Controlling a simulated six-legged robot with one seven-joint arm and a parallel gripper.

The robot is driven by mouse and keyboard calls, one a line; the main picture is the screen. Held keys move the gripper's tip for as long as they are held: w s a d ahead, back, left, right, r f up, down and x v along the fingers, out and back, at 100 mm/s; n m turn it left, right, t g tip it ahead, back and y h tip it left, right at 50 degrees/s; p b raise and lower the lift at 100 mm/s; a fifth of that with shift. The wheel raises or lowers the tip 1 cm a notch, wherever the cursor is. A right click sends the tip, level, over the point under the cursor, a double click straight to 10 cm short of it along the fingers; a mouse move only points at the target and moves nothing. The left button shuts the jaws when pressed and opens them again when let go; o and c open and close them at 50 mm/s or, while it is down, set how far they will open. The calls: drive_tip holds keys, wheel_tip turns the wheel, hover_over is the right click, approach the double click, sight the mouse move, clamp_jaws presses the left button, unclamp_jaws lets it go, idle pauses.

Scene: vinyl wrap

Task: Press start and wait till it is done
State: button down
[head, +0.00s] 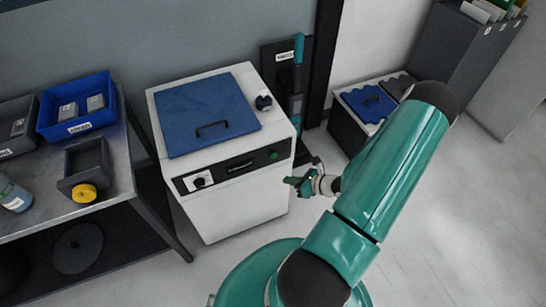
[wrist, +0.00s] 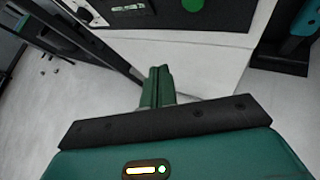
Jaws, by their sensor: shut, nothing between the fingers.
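A white machine (head: 245,206) with a blue lid (head: 205,112) stands left of centre in the head view. The button also shows at the top of the wrist view (wrist: 193,5). My gripper (head: 291,181) is shut and empty, in front of the machine, a little below and right of the green button in the head view. In the wrist view my gripper's fingertips (wrist: 158,72) are together, apart from the button in the picture. The lid is down.
A metal table (head: 60,219) at left holds a blue bin (head: 75,121), grey trays and a bottle. The floor at right is clear.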

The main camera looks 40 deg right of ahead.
drive_tip(key=w+d, duration=0.2)
drive_tip(key=w, duration=0.6)
drive_tip(key=shift+d, duration=0.2)
drive_tip(key=shift+w, duration=0.25)
idle(1.7)
drive_tip(key=shift+w+d, duration=0.1)
drive_tip(key=shift+w, duration=0.15)
drive_tip(key=shift+w+d, duration=0.15)
drive_tip(key=shift+w, duration=0.3)
idle(0.8)
drive_tip(key=shift+s, duration=0.15)
drive_tip(key=shift+s+a, duration=0.25)
drive_tip(key=shift+s, duration=0.45)
drive_tip(key=s, duration=0.1)
drive_tip(key=s+a, duration=0.1)
drive_tip(key=s, duration=0.2)
drive_tip(key=shift+s+a, duration=0.25)
drive_tip(key=shift+s, duration=0.15)
